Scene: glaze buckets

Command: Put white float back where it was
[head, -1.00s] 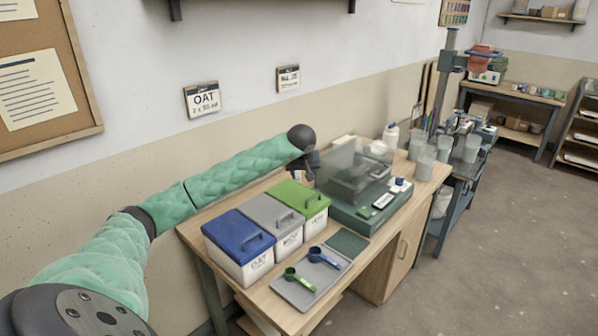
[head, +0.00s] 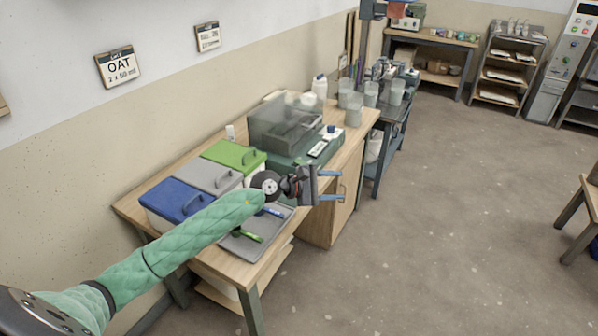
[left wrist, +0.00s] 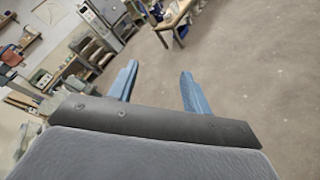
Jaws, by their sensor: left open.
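I cannot make out a white float for certain in either view. My left gripper (head: 341,185) is open and empty in the head view, held in front of the workbench's front edge with its blue fingers pointing right. In the left wrist view the two fingers (left wrist: 160,68) stand apart with only floor and distant furniture beyond them. The workbench (head: 318,185) carries bins with a blue lid (head: 172,198), a grey lid (head: 212,176) and a green lid (head: 235,154). My left arm hides part of the bins and tray. My right gripper is not in view.
A grey tray (head: 243,249) holds a green scoop (head: 247,235) and a blue scoop. A clear-covered scale (head: 285,122) stands behind the gripper. A white bottle (head: 319,86) and several translucent cups (head: 354,110) are farther back. Open floor (head: 430,210) lies right.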

